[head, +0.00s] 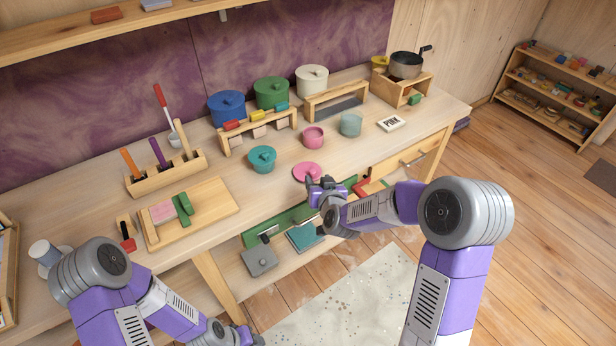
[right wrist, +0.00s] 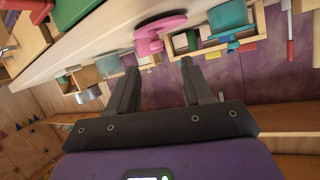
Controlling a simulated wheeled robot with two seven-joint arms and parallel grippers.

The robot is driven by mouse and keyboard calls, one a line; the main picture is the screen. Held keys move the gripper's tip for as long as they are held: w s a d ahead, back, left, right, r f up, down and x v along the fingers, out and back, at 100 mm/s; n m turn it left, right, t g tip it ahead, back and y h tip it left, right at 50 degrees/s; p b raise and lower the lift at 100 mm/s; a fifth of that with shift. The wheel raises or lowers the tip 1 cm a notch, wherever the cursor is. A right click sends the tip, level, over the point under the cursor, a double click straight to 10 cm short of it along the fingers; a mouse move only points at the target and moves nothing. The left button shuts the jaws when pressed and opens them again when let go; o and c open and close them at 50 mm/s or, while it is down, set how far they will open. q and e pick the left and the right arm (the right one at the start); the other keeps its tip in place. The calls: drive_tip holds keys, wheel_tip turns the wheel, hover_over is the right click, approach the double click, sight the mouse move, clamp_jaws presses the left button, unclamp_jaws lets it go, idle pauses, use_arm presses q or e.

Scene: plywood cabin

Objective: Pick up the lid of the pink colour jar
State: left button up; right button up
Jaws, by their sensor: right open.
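The pink lid (head: 307,172) lies on the workbench near its front edge, apart from the open pink jar (head: 313,138) standing behind it. My right gripper (head: 318,182) is at the bench's front edge, just in front of the lid and partly overlapping it in the head view. In the right wrist view, the right gripper (right wrist: 160,68) has its fingers spread with nothing between them. The pink lid (right wrist: 162,21) and pink jar (right wrist: 148,46) show beyond the fingertips. My left gripper (head: 246,338) is low at the bottom edge of the head view, mostly cut off.
A pale glass jar (head: 351,125) and a card reading PINK (head: 391,123) are to the right. A tool rack (head: 165,173) and wooden tray (head: 190,214) are at left. A drawer handle (head: 413,160) protrudes from the bench front.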

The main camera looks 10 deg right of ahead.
sight(313, 173)
drive_tip(key=b+x, duration=0.1)
drive_tip(key=x, duration=0.5)
drive_tip(key=shift+w+d+f, duration=0.1)
drive_tip(key=shift+d+f, duration=0.05)
drive_tip(key=shift+f, duration=0.15)
clamp_jaws()
